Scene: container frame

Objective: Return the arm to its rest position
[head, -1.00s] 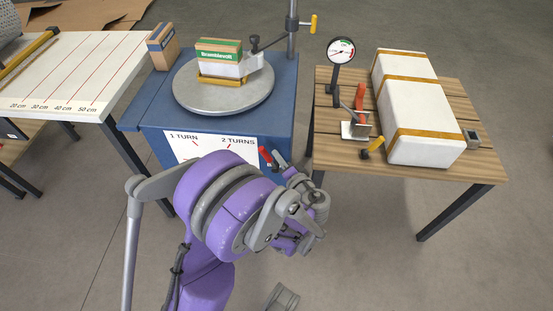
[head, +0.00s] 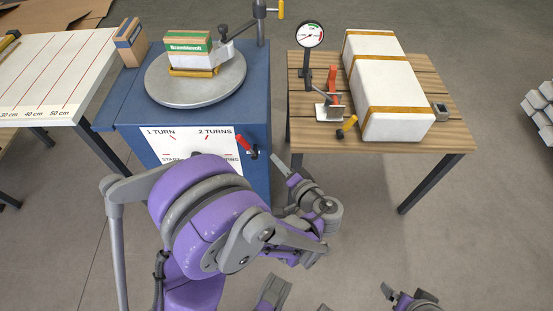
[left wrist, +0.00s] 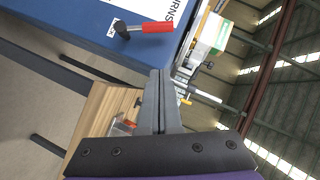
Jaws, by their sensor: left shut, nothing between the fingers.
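My left arm comes up from the bottom of the head view, with its purple and grey links in front of the blue cabinet. My left gripper (head: 278,163) is shut and empty, just right of and below the red crank handle (head: 244,142) on the cabinet front, apart from it. In the left wrist view the two grey fingers (left wrist: 161,78) are together, with the red handle (left wrist: 153,27) beyond them, up and left. What looks like my right gripper (head: 388,291) shows only in part at the bottom edge of the head view; its jaw opening is unclear.
The blue cabinet (head: 105,112) carries a round turntable (head: 225,90) with a green and white Bramblesoft box (head: 188,50). A wooden table (head: 440,134) holds a strapped white block (head: 390,90), a dial gauge (head: 309,37) and a clamp (head: 331,105).

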